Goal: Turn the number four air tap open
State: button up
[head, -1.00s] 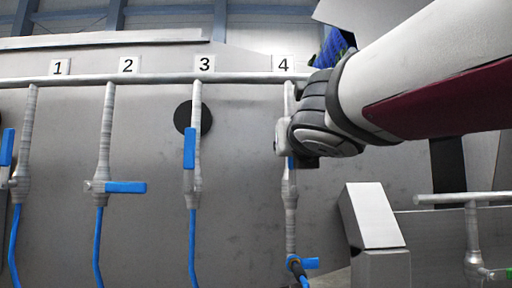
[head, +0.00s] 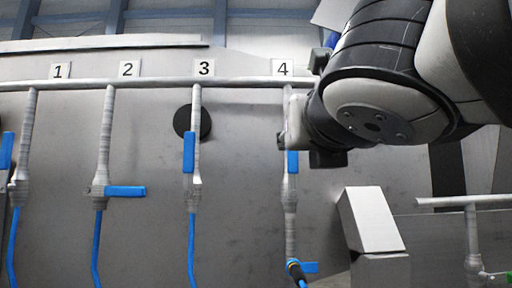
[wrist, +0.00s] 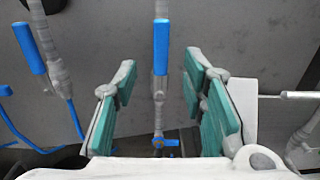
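The number four pipe (head: 290,225) hangs under the sign "4" (head: 283,68). Its upper blue handle (head: 292,162) points along the pipe; it also shows in the wrist view (wrist: 161,47). A lower blue handle (head: 311,267) lies crosswise beside a dark hose fitting (head: 296,269); this lower handle also shows in the wrist view (wrist: 166,143). My gripper (wrist: 157,74) is open, with teal-padded fingers on either side of the pipe in the picture. Nothing is between the pads that they touch. In the head view my wrist hides part of the gripper and the upper pipe.
Tap three's handle (head: 188,153) is vertical, tap two's (head: 125,191) is crosswise, and tap one's (head: 7,150) is vertical. A grey slanted box (head: 372,218) and another pipe (head: 472,235) stand at the lower right. A metal panel (head: 240,150) lies behind.

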jog(key=shift+s, duration=1)
jog(key=s+d+f+m+g+h+p, duration=0.25)
jog(key=d+f+m, duration=0.25)
jog(key=f+m, duration=0.35)
jog(key=s+d+f+m+g+h+p, duration=0.1)
jog(key=s+d+f+m+g+p, duration=0.25)
jog(key=d+f+m, duration=0.5)
jog(key=s+a+f+m+g+y+p, duration=0.2)
jog(key=s+f+m+g, duration=0.5)
jog(key=s+f+m, duration=0.5)
jog(key=s+m+y+p, duration=0.1)
jog(key=s+m, duration=0.1)
jog(key=m, duration=0.5)
jog(key=shift+a+g+p, duration=0.2)
jog(key=shift+g+p, duration=0.1)
jog(key=shift+g, duration=0.1)
jog(key=shift+y, duration=0.25)
jog(key=shift+c, duration=0.6)
jog(key=shift+f, duration=0.15)
